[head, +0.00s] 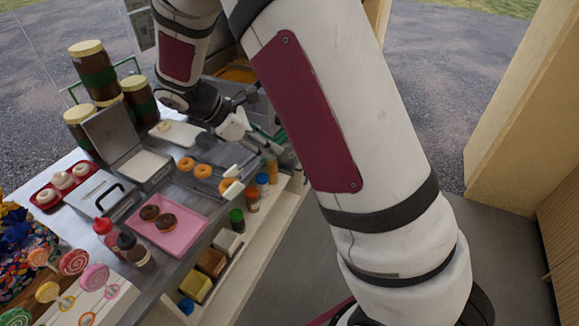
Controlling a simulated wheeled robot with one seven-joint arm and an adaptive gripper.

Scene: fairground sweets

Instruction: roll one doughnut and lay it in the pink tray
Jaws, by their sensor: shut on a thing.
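My gripper (233,181) is low over the grey counter, its two pale fingertips on either side of a plain golden doughnut (226,186). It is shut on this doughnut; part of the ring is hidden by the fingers. Two more plain doughnuts, one (203,171) and another (186,164), lie just left of it. The pink tray (188,237) lies nearer the front, below and left of the gripper. Two dark chocolate-coated doughnuts (165,221) are in it. A shallow metal pan with a white filling (144,165) stands left of the plain doughnuts.
Brown jars (93,70) and a red tray (62,187) are at the far left. Several small bottles (251,197) line the counter's right side. Lollipops (73,262) fill the lower left.

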